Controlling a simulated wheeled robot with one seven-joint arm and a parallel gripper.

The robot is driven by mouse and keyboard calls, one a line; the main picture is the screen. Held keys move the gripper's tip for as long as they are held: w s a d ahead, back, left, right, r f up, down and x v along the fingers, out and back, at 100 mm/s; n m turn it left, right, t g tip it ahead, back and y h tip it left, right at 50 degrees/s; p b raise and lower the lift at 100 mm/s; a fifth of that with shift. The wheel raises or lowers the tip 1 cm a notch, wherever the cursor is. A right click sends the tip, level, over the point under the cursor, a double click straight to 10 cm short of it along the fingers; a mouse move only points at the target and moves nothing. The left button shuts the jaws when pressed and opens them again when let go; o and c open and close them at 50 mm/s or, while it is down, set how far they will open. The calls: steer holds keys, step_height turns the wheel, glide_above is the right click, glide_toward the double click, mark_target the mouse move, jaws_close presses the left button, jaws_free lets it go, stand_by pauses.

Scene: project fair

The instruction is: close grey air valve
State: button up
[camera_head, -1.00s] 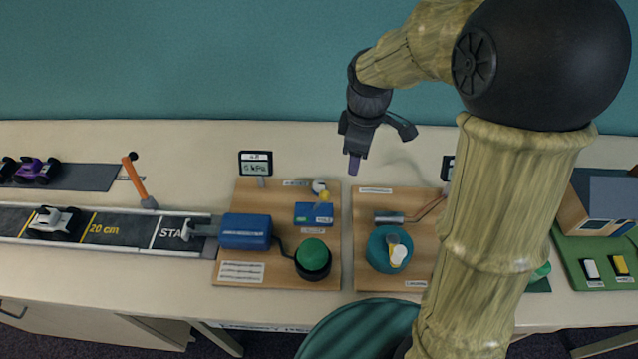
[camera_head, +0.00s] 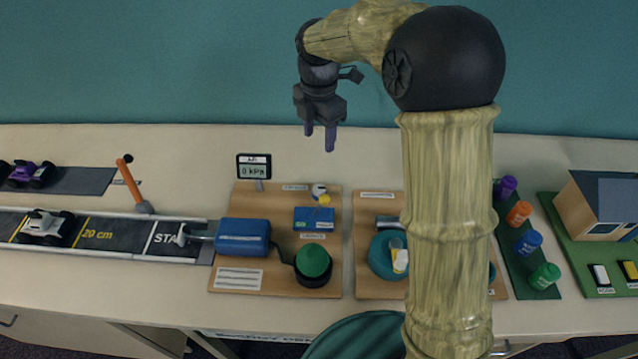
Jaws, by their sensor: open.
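A small grey-white knob (camera_head: 319,191), which looks like the grey air valve, stands at the back of the left wooden board (camera_head: 235,285). How its handle is turned is too small to tell. A yellow lever (camera_head: 323,200) sits right in front of it on a blue block (camera_head: 313,220). My gripper (camera_head: 319,139) is open and empty, with its two purple fingers apart. In the picture it is above the knob, over the back of the table near the wall, touching nothing I can see.
A pressure display (camera_head: 254,168) reads 0 kPa. A blue tank (camera_head: 243,237) and green dome button (camera_head: 313,262) share the board. A second board (camera_head: 370,290) is partly hidden by my arm.

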mark_target(319, 188)
step_height(319, 188, down, 17)
steer(key=shift+f, duration=0.1)
stand_by(0.5)
steer(key=c, duration=1)
